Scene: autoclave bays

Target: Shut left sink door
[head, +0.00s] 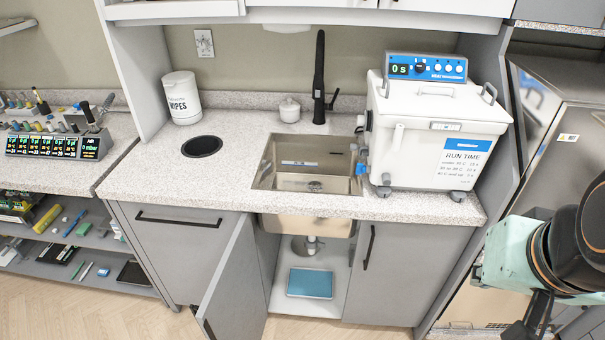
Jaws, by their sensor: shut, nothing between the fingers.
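The left sink door (232,285) is a grey panel under the sink. It stands open, swung out toward the front left from the left side of the cabinet opening. Its dark handle (208,328) is low near its free edge, at the bottom of the picture. The right sink door (382,270) is closed and has a black vertical handle (369,247). My gripper (524,333) is at the lower right, partly cut off by the bottom edge. It is shut and empty, well to the right of the open door and not touching it.
A blue box (310,283) lies inside the open cabinet below the drain pipe. The metal sink (307,163) and a white ultrasonic-type unit (440,135) are on the counter (160,170) above. Wooden floor (105,300) is clear at left; a steel appliance (550,130) stands at right.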

